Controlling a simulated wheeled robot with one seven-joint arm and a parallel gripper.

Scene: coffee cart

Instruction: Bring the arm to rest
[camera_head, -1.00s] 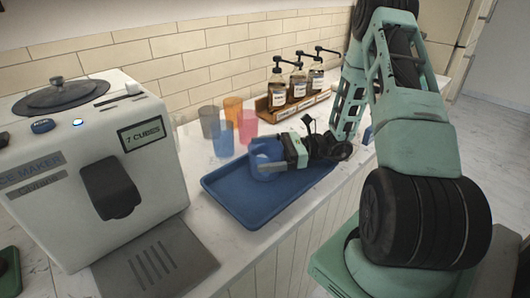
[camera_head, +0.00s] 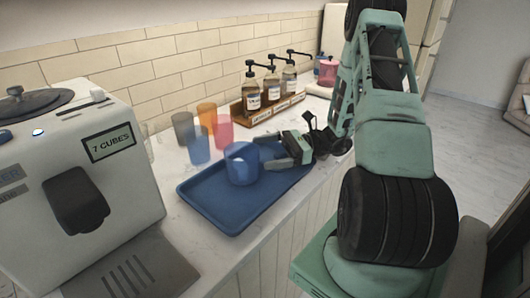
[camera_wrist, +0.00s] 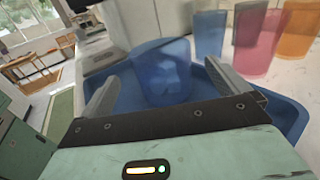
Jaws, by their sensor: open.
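My gripper (camera_head: 283,151) is open and empty, low over the right part of the blue tray (camera_head: 222,215). A blue cup (camera_head: 241,164) stands upright on the tray, just left of my fingertips in the head view. In the wrist view my gripper (camera_wrist: 175,90) has its two fingers spread wide, with the blue cup (camera_wrist: 163,75) ahead between them and apart from both. My arm reaches down from the upper right of the head view.
Several coloured cups stand behind the tray, among them a blue one (camera_head: 198,146) and a pink one (camera_head: 223,132). Pump bottles (camera_head: 271,86) stand in a wooden rack (camera_head: 262,115). An ice maker (camera_head: 75,170) reading "7 CUBES" is at left. A pink lidded jar (camera_head: 328,70) is at the back.

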